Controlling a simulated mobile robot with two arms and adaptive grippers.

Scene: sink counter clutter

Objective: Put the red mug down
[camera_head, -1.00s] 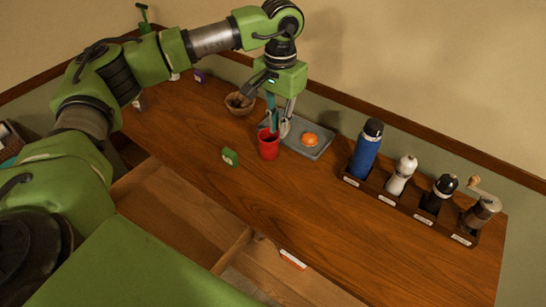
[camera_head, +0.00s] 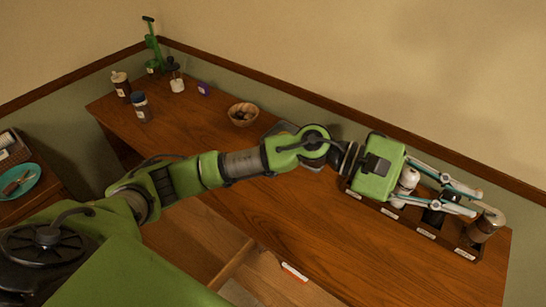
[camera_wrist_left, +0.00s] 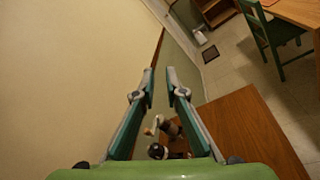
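The red mug does not show in either view now; my left arm covers the part of the counter where it stood. My left gripper (camera_head: 475,202) reaches to the right over the rack at the counter's right end. Its two fingers are apart, with a gap between the tips in the left wrist view (camera_wrist_left: 159,71) and nothing held between them. My right gripper is not in view.
The rack (camera_head: 392,213) holds a white mill (camera_head: 408,180), a dark-topped shaker (camera_head: 433,216) and a crank grinder (camera_head: 487,226), close under my fingers. A wicker bowl (camera_head: 243,115) stands behind my arm. Jars (camera_head: 141,107) stand far left. An open drawer (camera_head: 205,243) is in front.

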